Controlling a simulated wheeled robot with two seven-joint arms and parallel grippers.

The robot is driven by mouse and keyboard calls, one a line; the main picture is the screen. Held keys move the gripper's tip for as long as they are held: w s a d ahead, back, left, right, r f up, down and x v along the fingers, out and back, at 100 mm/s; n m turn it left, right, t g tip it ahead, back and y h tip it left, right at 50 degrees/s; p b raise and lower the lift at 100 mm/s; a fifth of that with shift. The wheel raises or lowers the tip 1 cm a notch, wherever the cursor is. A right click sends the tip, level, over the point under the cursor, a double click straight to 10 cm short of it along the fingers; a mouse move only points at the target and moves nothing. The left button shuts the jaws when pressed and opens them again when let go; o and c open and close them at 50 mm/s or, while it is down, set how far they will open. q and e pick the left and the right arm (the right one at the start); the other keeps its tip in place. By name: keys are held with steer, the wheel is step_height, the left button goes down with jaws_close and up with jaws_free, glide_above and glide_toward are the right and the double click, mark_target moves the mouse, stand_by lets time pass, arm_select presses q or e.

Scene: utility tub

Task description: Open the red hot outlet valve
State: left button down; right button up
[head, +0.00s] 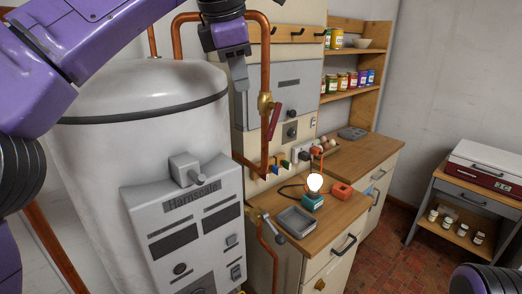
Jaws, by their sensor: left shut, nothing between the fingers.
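The red hot outlet valve lever (275,117) sits beside a brass valve body (265,103) on the vertical copper pipe, right of the white boiler. The lever is tilted, leaning a little off the pipe's line. My left gripper (240,86) comes down from the top, its fingers shut and empty. In the picture it is just left of and above the valve, apart from the red lever. Its depth relative to the valve is hard to tell. Of my right arm only a dark ringed part shows at the bottom right corner; its gripper is out of view.
The boiler (140,110) fills the left. A second valve with a grey lever (272,226) is on a lower pipe. A wooden counter (330,220) holds a grey tray (297,222) and a lit bulb (315,184). Shelves with jars and a side table stand right.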

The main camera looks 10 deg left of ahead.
mark_target(274, 122)
arm_select(q)
steer(key=w+d+f+m, duration=0.1)
steer(key=w+f+m, duration=0.3)
steer(key=f+m, duration=0.2)
steer(key=w+d+f+m+t+y, duration=0.1)
steer(key=w+f+m, duration=0.2)
steer(key=f+m, duration=0.3)
steer(key=shift+w+d+m+b, duration=0.35)
steer(key=shift+d+m+b, duration=0.05)
steer(key=shift+m+b, duration=0.1)
arm_select(e)
step_height(274, 122, down, 3)
